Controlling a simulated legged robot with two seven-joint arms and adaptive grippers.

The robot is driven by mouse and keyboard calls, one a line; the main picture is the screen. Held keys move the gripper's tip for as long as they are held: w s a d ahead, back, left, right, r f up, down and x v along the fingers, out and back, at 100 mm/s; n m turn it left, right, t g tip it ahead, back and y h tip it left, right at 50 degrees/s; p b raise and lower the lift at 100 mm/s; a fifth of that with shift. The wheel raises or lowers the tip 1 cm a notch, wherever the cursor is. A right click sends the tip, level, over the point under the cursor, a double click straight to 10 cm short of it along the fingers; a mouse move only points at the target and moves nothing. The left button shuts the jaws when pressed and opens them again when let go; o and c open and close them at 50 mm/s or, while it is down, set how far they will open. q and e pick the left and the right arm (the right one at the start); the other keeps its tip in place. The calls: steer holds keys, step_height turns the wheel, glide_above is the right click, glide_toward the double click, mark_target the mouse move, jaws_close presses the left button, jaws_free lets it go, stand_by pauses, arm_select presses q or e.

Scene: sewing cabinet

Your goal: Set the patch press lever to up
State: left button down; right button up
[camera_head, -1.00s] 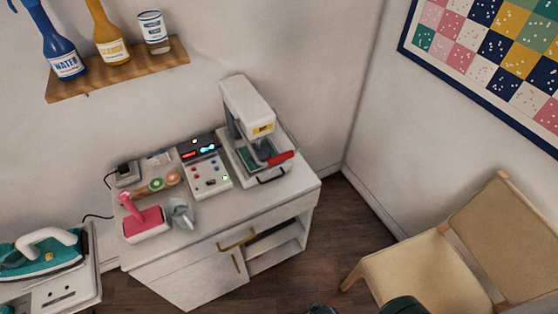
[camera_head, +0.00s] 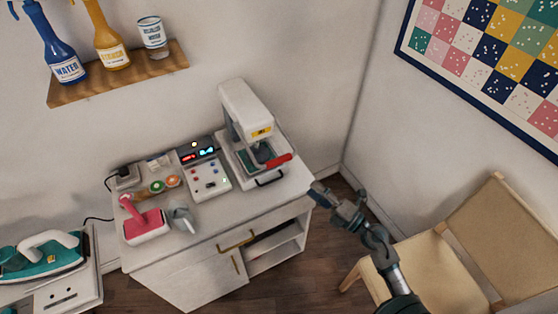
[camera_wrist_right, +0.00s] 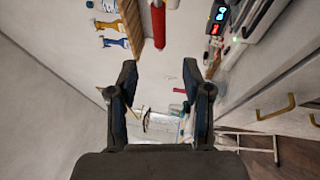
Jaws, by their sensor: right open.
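The patch press is a white machine (camera_head: 245,110) at the back right of the cabinet top. Its lever has a red grip (camera_head: 279,160) that sticks out to the right at the front, low beside the press bed. My right gripper (camera_head: 318,192) is just off the cabinet's right front corner, to the right of and below the red grip in the head view, apart from it. In the right wrist view its two fingers (camera_wrist_right: 160,70) are spread with nothing between them. A red bar (camera_wrist_right: 157,24), likely the lever grip, shows beyond the fingertips. My left gripper is not in view.
A control box (camera_head: 207,176) stands left of the press, with a pink-handled tool (camera_head: 143,222) and a grey cup (camera_head: 182,216) farther left. A wooden shelf (camera_head: 120,75) with bottles hangs above. A chair (camera_head: 440,250) stands at the right.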

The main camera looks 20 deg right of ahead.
mark_target(279, 160)
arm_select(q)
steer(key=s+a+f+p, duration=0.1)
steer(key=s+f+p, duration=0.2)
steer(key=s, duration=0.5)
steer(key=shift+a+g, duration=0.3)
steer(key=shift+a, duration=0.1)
arm_select(e)
steer(key=x, duration=1.5)
steer(key=shift+d, duration=0.1)
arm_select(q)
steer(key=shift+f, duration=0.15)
arm_select(e)
steer(key=shift+c, duration=0.2)
jaws_close()
